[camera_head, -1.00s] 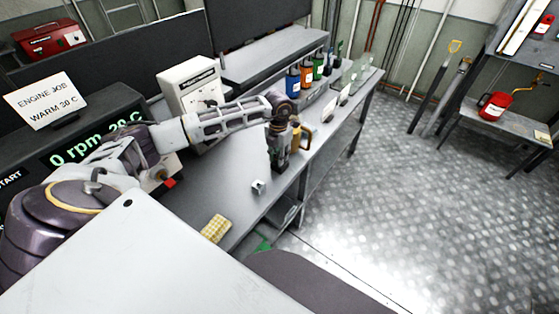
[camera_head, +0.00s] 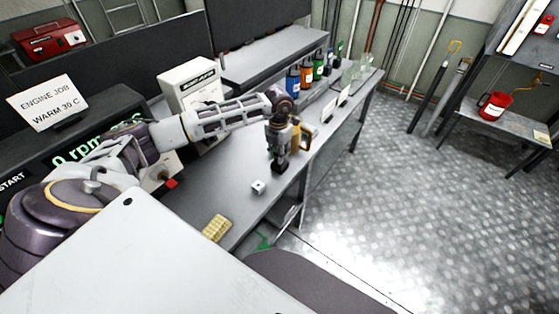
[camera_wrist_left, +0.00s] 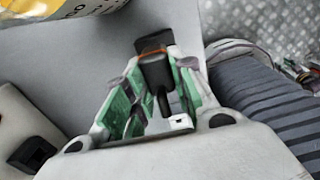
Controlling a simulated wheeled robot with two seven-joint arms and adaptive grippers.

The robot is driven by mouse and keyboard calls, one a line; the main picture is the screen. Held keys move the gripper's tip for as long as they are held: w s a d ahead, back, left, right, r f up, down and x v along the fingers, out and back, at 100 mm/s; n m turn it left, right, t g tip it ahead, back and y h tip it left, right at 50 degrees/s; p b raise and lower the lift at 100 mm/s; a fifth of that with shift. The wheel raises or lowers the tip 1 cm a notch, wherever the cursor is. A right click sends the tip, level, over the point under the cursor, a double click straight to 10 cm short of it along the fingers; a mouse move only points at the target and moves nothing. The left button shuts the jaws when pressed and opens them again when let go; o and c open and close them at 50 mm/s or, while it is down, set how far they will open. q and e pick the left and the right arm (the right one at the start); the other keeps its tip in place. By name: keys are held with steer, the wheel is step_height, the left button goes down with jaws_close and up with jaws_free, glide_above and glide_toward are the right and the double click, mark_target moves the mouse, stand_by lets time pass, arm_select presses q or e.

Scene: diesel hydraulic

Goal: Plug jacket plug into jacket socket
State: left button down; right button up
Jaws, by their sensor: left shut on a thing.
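My left gripper (camera_head: 279,163) is over the grey bench, pointing down. In the left wrist view its green-lined fingers (camera_wrist_left: 155,95) are shut on a black plug with a dark stem or cable, which I take to be the jacket plug (camera_wrist_left: 156,72). A small white block (camera_head: 258,187) with a dark spot sits on the bench, left of and nearer than the gripper. A white piece with a dark hole (camera_wrist_left: 180,122) shows beside the fingers in the wrist view; I cannot tell if it is the same block. I cannot identify the jacket socket for certain. My right gripper is out of view.
A yellow jug (camera_head: 299,136) stands close behind the gripper. Several coloured bottles (camera_head: 306,74) stand farther back. A yellow sponge-like block (camera_head: 216,228) lies at the bench's near edge. A white box (camera_head: 190,82) stands at the left. Bench surface around the white block is clear.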

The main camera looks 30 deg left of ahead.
arm_select(q)
steer(key=shift+r, duration=0.2)
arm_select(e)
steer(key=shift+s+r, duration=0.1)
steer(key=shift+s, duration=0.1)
arm_select(q)
steer(key=shift+r, duration=0.3)
steer(key=shift+r+p, duration=0.55)
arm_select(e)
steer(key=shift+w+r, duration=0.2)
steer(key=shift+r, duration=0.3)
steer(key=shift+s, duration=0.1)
arm_select(q)
steer(key=shift+r, duration=0.5)
steer(key=shift+r+p, duration=0.45)
steer(key=shift+p, duration=0.05)
steer(key=shift+r+p, duration=0.55)
steer(key=shift+r, duration=0.5)
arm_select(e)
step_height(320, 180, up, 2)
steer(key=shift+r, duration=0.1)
